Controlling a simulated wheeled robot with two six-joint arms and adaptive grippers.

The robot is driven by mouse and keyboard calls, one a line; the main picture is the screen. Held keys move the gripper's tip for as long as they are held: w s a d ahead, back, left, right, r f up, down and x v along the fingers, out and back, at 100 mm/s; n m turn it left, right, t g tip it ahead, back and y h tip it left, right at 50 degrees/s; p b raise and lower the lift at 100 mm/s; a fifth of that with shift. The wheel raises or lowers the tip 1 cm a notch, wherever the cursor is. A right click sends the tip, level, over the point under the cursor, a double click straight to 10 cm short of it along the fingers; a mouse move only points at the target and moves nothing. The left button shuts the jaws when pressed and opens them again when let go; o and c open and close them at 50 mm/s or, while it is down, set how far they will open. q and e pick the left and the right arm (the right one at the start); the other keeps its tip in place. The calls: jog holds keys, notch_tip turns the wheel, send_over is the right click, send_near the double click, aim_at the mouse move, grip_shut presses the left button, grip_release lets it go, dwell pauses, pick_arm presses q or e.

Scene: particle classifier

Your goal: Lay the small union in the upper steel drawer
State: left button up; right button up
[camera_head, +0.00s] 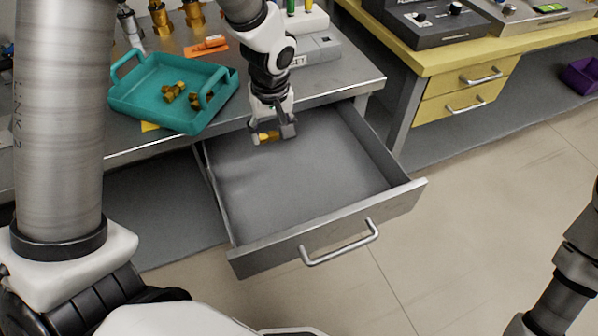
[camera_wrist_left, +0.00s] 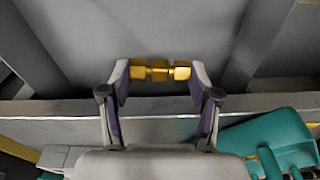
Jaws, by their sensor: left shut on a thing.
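The small union (camera_wrist_left: 159,71) is a short brass fitting. It is gripped endwise between the two fingers of my left gripper (camera_head: 272,134) and also shows as a small golden piece in the head view (camera_head: 266,137). The upper steel drawer (camera_head: 300,190) is pulled out, and its grey floor looks empty. My left gripper points down over the back part of the drawer, near the table edge. I cannot tell exactly how high the union is above the drawer floor. My right gripper is out of view; only part of my right arm shows at the right edge.
A teal tray (camera_head: 155,112) with brass fittings stands on the steel table left of the drawer; it also shows in the wrist view (camera_wrist_left: 270,140). The drawer's front handle (camera_head: 342,244) faces the open floor. A yellow bench (camera_head: 430,62) stands to the right.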

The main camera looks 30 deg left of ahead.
aim_at(270, 172)
pick_arm(q)
jog(key=shift+s+a+f+n+b, duration=0.2)
jog(key=shift+s+a+f+b, duration=0.1)
jog(key=shift+f, duration=0.25)
jog(key=shift+s+a+f+n+b, duration=0.15)
jog(key=shift+a+f+n+b, duration=0.1)
jog(key=shift+f, duration=0.3)
notch_tip(270, 172, down, 9)
jog(key=b, duration=0.2)
jog(key=shift+s+r+b, duration=0.1)
jog(key=shift+r+b, duration=0.05)
jog(key=shift+b, duration=0.15)
jog(key=shift+f, duration=0.45)
jog(key=o, duration=1.2)
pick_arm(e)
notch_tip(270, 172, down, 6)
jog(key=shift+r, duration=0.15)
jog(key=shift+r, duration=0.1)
